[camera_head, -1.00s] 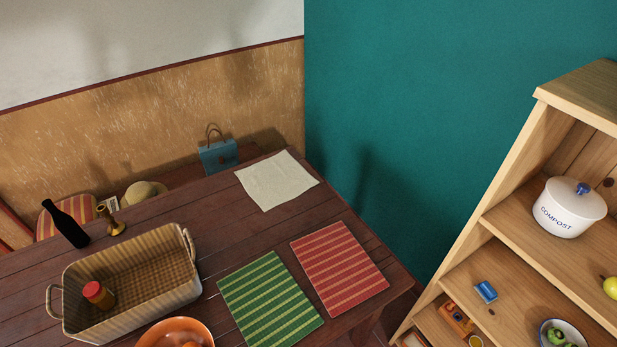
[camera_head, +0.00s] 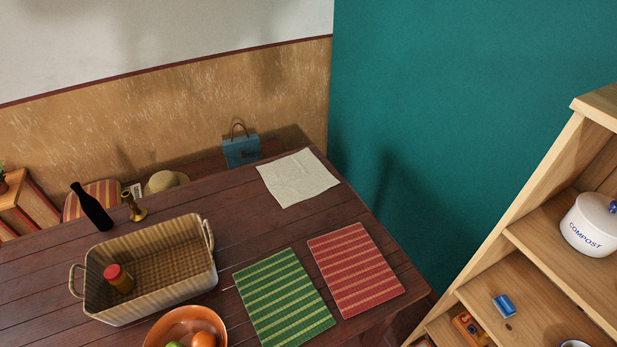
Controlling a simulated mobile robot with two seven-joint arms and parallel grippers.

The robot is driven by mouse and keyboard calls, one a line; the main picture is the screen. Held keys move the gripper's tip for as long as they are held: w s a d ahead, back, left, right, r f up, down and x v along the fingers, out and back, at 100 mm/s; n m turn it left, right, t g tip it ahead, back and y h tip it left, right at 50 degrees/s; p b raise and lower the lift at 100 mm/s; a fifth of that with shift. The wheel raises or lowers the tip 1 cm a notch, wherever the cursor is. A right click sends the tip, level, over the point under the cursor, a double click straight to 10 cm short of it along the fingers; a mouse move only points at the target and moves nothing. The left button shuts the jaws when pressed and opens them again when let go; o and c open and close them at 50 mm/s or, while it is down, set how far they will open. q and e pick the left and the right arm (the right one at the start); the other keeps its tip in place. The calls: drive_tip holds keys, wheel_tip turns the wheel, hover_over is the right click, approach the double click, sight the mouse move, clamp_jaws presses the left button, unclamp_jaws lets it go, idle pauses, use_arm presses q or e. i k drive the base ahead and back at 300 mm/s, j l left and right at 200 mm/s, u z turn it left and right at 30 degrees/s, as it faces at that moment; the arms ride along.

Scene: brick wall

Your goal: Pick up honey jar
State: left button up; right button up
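A small jar with a red lid and amber-brown body (camera_head: 119,278), which looks like the honey jar, stands inside the wicker basket (camera_head: 180,292) at the left end. The basket sits on the dark wooden table at the lower left of the head view. It has a loop handle at each end. The jar's lower part is partly shaded by the basket, but its lid and side show. Neither of my grippers is in view.
On the table (camera_head: 225,215) are an orange bowl with fruit (camera_head: 160,328), a green mat (camera_head: 284,300), a red mat (camera_head: 355,270), a white cloth (camera_head: 297,177), a dark bottle (camera_head: 92,207) and a brass candlestick (camera_head: 133,206). A wooden shelf (camera_head: 540,215) with a compost pot (camera_head: 590,226) stands right.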

sight(120, 280)
drive_tip(key=j+u, duration=0.1)
drive_tip(key=u, duration=0.3)
drive_tip(key=j+u, duration=0.1)
drive_tip(key=u, duration=0.25)
drive_tip(key=j+u, duration=0.1)
drive_tip(key=u, duration=0.3)
drive_tip(key=j+u, duration=0.1)
drive_tip(key=u, duration=0.25)
